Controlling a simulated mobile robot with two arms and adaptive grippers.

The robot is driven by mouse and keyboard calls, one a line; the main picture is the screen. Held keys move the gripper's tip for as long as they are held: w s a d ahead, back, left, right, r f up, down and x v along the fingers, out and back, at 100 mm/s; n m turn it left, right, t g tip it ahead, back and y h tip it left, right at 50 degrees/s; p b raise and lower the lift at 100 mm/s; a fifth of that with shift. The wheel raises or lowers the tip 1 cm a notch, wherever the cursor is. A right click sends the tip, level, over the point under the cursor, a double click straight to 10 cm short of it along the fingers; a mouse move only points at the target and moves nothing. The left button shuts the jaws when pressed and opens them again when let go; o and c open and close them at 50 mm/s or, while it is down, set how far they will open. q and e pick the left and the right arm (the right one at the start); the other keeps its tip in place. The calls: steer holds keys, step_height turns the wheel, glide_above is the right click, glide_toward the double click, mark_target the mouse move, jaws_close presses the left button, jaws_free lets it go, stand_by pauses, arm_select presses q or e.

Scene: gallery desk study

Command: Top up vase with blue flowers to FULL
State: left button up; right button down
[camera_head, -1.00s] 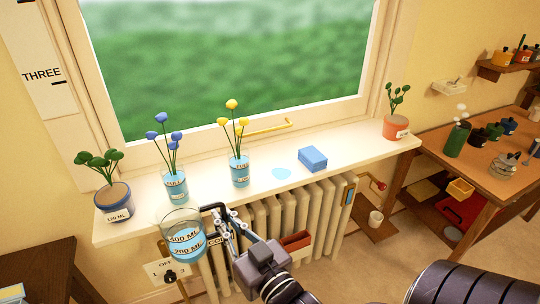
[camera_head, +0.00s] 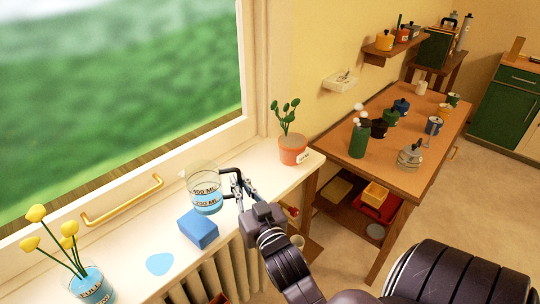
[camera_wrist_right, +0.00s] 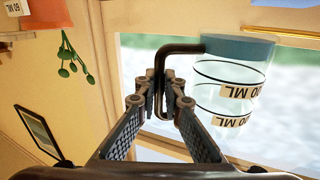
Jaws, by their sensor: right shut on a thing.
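My right gripper (camera_head: 240,190) is shut on the dark handle of a clear measuring jug (camera_head: 204,177). The jug is held upright over the right part of the windowsill, behind the blue block, with blue water in its lower part. In the right wrist view the jug (camera_wrist_right: 237,72) appears upside down, its handle between my fingers (camera_wrist_right: 172,100). The vase with blue flowers is out of view now. A glass vase with yellow flowers (camera_head: 92,287) and blue water stands at the lower left, cut by the frame edge. My left gripper is not in view.
A blue block (camera_head: 198,230) and a flat blue puddle (camera_head: 160,263) lie on the windowsill (camera_head: 125,240). A terracotta pot (camera_head: 292,150) with a plant stands at its right end. A wooden table (camera_head: 395,165) with a green bottle (camera_head: 359,141) and several pots stands beyond.

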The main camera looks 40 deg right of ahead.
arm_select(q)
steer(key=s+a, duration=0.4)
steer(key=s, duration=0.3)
arm_select(e)
steer(key=w+d+m+g+h, duration=0.1)
steer(key=d+m+h, duration=0.25)
steer(key=d, duration=0.65)
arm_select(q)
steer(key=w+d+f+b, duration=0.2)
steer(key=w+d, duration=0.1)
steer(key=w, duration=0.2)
arm_select(e)
steer(key=shift+n, duration=0.55)
steer(key=f+b, duration=0.1)
steer(key=f, duration=0.1)
steer(key=f+b, duration=0.2)
steer(key=f, duration=0.1)
steer(key=shift+w+a+f, duration=0.15)
steer(key=shift+w+f, duration=0.15)
steer(key=shift+w, duration=0.05)
steer(key=shift+f+b, duration=0.35)
steer(key=shift+b, duration=0.25)
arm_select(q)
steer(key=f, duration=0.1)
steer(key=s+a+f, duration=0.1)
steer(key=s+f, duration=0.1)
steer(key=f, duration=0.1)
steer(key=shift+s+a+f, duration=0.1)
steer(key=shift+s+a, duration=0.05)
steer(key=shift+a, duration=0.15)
